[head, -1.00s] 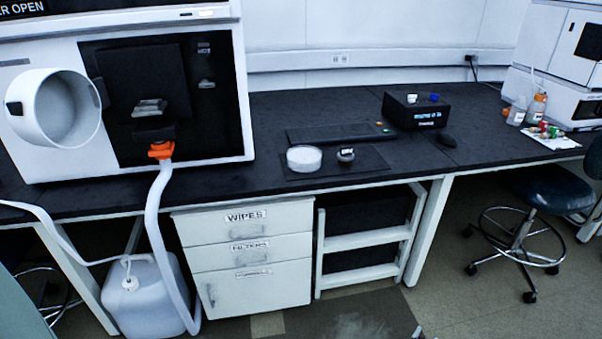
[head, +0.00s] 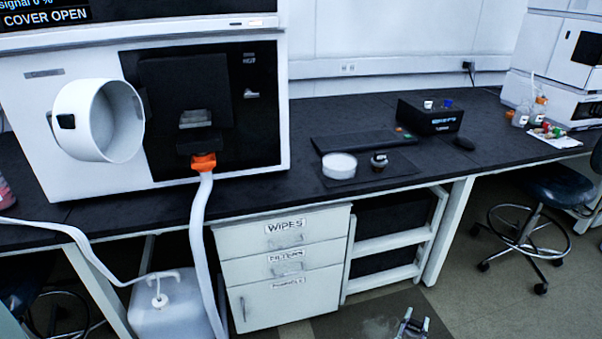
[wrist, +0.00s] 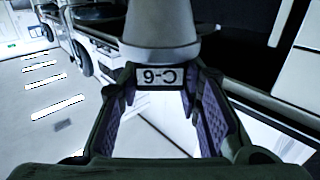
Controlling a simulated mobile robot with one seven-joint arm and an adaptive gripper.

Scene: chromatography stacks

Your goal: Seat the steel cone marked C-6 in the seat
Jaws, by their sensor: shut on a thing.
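My gripper (wrist: 161,80) is shut on the steel cone (wrist: 160,35), whose C-6 label shows upside down between the fingers in the wrist view. The cone's far end is cut off by the top of that view.
An orange fitting (head: 203,162) and white hose (head: 201,240) hang below the recess. A white round dish (head: 339,165) and a small dark jar (head: 379,161) stand on a mat on the bench. A stool (head: 545,200) is at the right.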

